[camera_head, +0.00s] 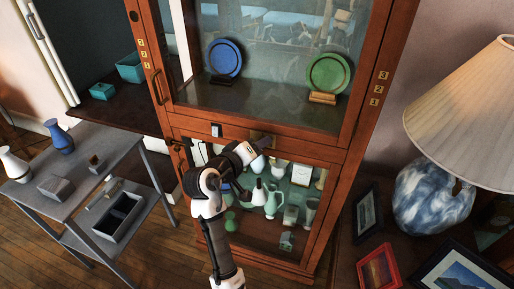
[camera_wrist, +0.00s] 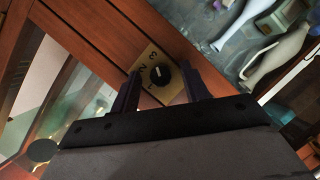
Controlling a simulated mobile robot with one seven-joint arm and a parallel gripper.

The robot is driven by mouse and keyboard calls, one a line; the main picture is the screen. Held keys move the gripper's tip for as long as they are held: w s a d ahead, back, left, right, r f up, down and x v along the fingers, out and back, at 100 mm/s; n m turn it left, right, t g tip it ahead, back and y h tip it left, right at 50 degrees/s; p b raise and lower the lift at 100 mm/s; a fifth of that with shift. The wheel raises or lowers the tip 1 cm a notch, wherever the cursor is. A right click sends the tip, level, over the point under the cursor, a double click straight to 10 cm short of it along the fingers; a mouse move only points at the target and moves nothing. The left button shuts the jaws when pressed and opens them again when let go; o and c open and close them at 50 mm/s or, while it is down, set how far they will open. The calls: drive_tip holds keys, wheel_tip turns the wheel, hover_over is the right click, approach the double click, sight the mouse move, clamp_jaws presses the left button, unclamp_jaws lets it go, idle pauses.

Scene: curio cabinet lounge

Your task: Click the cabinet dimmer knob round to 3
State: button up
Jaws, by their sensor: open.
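The dimmer knob (camera_wrist: 161,75) is small, round and black, with a pale pointer mark. It sits on a brass plate (camera_wrist: 151,55) with dark numerals, fixed to the cabinet's wooden rail. The numeral the mark points to is too small to tell surely. My gripper (camera_wrist: 159,79) is open, its two dark fingers on either side of the knob, with visible gaps. In the head view my gripper (camera_head: 258,146) is at the rail between the upper and lower glass doors, and the brass plate (camera_head: 263,138) shows partly behind it; the knob is hidden there.
The cabinet (camera_head: 365,100) holds a blue plate (camera_head: 225,57) and a green plate (camera_head: 328,73) above, with several vases and jugs below. A grey side table (camera_head: 90,160) stands left. A lamp (camera_head: 430,195) and picture frames (camera_head: 379,270) stand right.

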drive_tip(key=b+v, duration=0.2)
drive_tip(key=v, duration=1.1)
drive_tip(key=shift+s+a, duration=0.25)
drive_tip(key=shift+s, duration=0.05)
